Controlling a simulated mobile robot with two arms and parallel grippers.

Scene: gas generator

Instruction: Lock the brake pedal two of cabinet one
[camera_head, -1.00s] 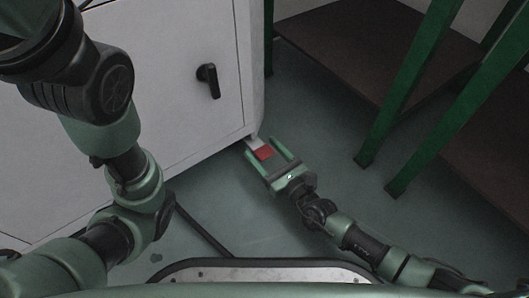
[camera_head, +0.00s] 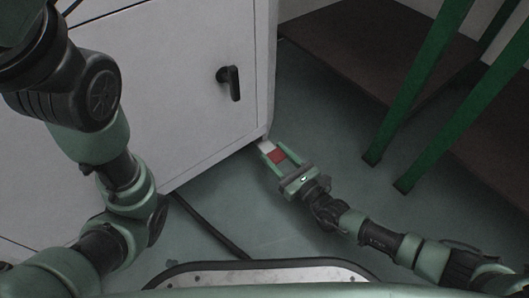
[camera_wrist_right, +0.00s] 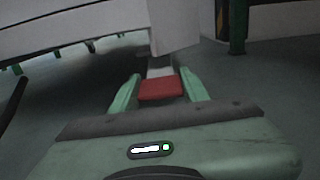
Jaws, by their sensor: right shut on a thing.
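The brake pedal (camera_head: 278,156), red with a white part, sticks out low at the bottom corner of the white cabinet (camera_head: 170,75). My right gripper (camera_head: 273,150) is shut on the pedal, with one green finger on each side of it. The right wrist view shows the pedal's red part (camera_wrist_right: 160,89) between the fingers and its white part reaching back under the cabinet's corner. Its inner end is hidden there. My left arm comes down at the left, but its gripper is out of view.
A black handle (camera_head: 229,83) is on the cabinet door. Green posts (camera_head: 425,80) and a dark brown panel (camera_head: 365,50) stand to the right. A dark cable (camera_head: 210,228) lies on the floor. The floor between the gripper and the posts is clear.

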